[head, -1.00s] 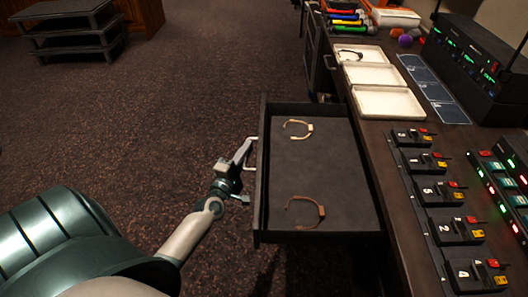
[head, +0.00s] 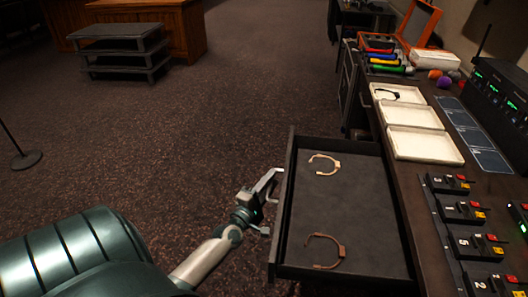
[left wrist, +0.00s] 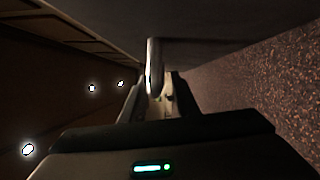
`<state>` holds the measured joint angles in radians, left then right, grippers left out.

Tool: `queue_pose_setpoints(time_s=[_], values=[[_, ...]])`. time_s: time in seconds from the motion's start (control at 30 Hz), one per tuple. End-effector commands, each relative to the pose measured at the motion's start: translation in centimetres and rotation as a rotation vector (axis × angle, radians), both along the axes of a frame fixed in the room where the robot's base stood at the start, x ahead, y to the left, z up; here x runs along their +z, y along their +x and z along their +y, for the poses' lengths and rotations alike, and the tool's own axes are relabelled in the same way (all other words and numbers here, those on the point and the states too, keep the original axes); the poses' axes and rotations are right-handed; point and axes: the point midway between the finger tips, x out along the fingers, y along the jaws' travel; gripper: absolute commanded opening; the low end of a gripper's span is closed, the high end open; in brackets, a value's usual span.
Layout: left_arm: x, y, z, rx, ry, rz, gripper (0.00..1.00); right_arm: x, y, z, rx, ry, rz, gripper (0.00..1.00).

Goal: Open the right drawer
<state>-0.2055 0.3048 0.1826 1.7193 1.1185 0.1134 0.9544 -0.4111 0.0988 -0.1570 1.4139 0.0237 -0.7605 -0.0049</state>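The open drawer (head: 350,213) juts out from the left side of the desk. It has a dark flat floor and holds two tan open rings, one toward the far end (head: 324,165) and one toward the near end (head: 325,250). My left gripper (head: 250,203) is at the outer front of the drawer, on its light metal handle (head: 273,178). In the left wrist view the handle (left wrist: 154,66) stands between the fingers, which look closed on it. The exact finger contact is dark and hard to see. My right gripper is not in view.
The desk (head: 408,178) bears white trays (head: 424,145), a row of numbered black units (head: 463,212) and radio equipment at the right. A shelf stand (head: 122,52) is far back left, and a thin stand base (head: 26,160) is at the left edge. The carpet left of the drawer is clear.

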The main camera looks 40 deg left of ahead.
Motion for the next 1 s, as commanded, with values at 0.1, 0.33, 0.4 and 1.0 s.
queue_pose_setpoints(time_s=[0.1, 0.33, 0.4, 1.0], values=[[-0.1, -0.4, -0.1, 0.000, 0.000, 0.000, 0.28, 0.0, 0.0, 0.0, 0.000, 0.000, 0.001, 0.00], [-0.4, -2.5, -0.5, 0.000, 0.000, 0.003, 0.28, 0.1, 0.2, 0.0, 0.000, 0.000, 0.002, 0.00], [-0.5, -3.5, -0.8, 0.000, 0.001, 0.002, 0.28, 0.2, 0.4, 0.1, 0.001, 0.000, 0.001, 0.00], [-1.3, -13.7, -2.9, 0.000, 0.000, 0.003, 0.28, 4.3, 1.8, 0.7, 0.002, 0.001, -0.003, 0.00]])
